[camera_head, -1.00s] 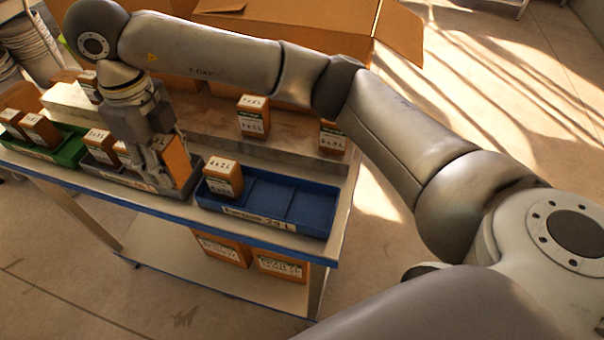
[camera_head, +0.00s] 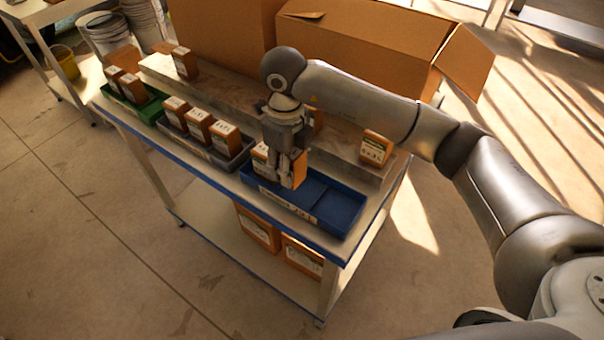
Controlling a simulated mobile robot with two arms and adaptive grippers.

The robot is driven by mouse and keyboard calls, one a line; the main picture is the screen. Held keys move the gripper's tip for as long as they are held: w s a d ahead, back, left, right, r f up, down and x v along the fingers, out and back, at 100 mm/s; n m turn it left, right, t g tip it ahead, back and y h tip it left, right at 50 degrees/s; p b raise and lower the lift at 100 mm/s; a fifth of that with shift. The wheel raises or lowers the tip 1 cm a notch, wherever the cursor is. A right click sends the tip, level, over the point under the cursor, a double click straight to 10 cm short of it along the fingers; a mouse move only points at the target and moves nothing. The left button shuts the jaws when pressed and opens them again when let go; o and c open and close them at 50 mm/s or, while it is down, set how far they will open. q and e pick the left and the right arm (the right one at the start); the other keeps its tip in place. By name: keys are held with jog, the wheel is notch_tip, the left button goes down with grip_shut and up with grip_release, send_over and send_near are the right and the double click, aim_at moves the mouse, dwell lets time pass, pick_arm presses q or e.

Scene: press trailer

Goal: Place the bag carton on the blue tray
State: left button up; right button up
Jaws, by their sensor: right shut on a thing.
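The blue tray (camera_head: 338,213) sits at the near right end of the table top. One brown carton with a white label (camera_head: 260,157) stands in its left part; the right part is empty. My right gripper (camera_head: 291,170) points down over the left-middle of the tray. It is shut on the bag carton (camera_head: 300,170), an orange-brown box partly hidden by the fingers. I cannot tell whether the held carton touches the tray floor. My left gripper is out of view.
A grey tray (camera_head: 237,161) with several cartons and a green tray (camera_head: 149,114) with cartons stand to the left. A raised grey ledge (camera_head: 215,95) behind bears more cartons, one at right (camera_head: 375,148). Large cardboard boxes (camera_head: 370,40) stand behind the table.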

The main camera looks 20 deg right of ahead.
aim_at(298, 170)
jog(key=shift+w+d+f, duration=0.15)
jog(key=shift+d+f, duration=0.85)
jog(key=shift+f, duration=0.25)
jog(key=f+p, duration=0.2)
jog(key=shift+d+f, duration=0.4)
jog(key=shift+f, duration=0.6)
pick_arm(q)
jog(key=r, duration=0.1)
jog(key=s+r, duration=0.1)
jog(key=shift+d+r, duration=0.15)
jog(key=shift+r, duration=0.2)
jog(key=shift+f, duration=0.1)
pick_arm(e)
jog(key=shift+f, duration=0.1)
jog(key=o, duration=0.6)
jog(key=shift+f, duration=0.1)
jog(key=o, duration=0.5)
